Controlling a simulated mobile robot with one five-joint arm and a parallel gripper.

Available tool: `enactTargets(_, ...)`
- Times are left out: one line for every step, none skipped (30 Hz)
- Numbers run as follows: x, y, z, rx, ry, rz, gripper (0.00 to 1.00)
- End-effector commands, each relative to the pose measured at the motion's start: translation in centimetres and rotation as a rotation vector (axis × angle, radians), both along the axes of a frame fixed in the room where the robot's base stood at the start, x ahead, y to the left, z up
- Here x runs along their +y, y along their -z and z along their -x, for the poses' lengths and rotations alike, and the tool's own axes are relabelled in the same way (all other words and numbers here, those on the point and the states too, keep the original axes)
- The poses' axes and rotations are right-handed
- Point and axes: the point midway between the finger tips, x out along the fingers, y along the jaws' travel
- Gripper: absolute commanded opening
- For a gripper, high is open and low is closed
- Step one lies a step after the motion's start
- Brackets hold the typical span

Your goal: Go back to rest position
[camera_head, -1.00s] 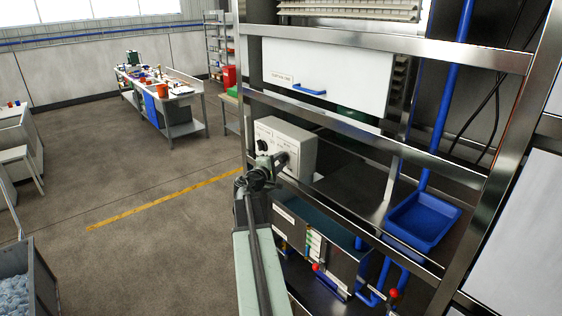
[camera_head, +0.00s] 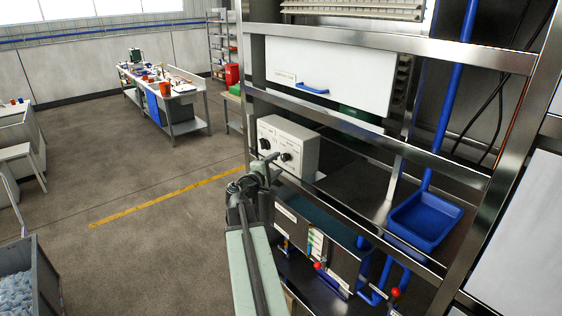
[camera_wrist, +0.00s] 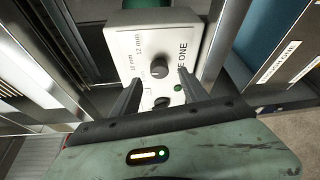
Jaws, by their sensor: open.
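My gripper (camera_wrist: 159,77) is open and empty in the wrist view, its two dark fingers pointing at a pale control box (camera_wrist: 147,42). The fingers appear apart from the box's black knobs. One knob (camera_wrist: 159,68) shows between the fingertips, with "mm" markings beside it, and another knob (camera_wrist: 162,103) lies lower. In the head view, my gripper (camera_head: 271,160) is just left of and below the control box (camera_head: 300,150), in front of the steel frame.
The steel frame (camera_head: 390,48) holds a white panel with a blue handle, a blue tray (camera_head: 425,222) and a lower tank with red-knobbed valves. A workbench (camera_head: 187,103) stands farther back. A grey bin of ice (camera_head: 18,290) is at lower left. The floor between is clear.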

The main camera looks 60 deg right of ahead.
Motion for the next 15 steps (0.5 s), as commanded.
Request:
enactTargets(1.3,-0.2,0.3,0.0,-0.001,0.0,0.52)
enactTargets(1.8,-0.2,0.3,0.0,-0.001,0.0,0.52)
enactTargets(2.3,-0.2,0.3,0.0,-0.001,0.0,0.52)
enactTargets(2.6,-0.2,0.3,0.0,-0.001,0.0,0.52)
enactTargets(2.8,-0.2,0.3,-0.001,0.0,0.0,0.52)
enactTargets(2.9,-0.2,0.3,-0.001,0.001,0.0,0.52)
enactTargets(2.9,-0.2,0.3,-0.001,0.001,-0.001,0.52)
enactTargets(2.9,-0.2,0.3,-0.001,0.001,-0.001,0.52)
enactTargets(2.8,-0.2,0.3,-0.001,0.001,-0.001,0.52)
enactTargets(2.8,-0.2,0.3,-0.001,0.001,-0.001,0.52)
enactTargets(2.8,-0.2,0.3,-0.001,0.001,-0.001,0.52)
enactTargets(2.8,-0.2,0.3,-0.001,0.001,-0.001,0.52)
enactTargets(2.8,-0.2,0.3,-0.001,0.001,-0.001,0.52)
enactTargets(2.8,-0.2,0.3,-0.001,0.001,0.0,0.52)
enactTargets(2.8,-0.2,0.3,-0.001,0.001,0.0,0.52)
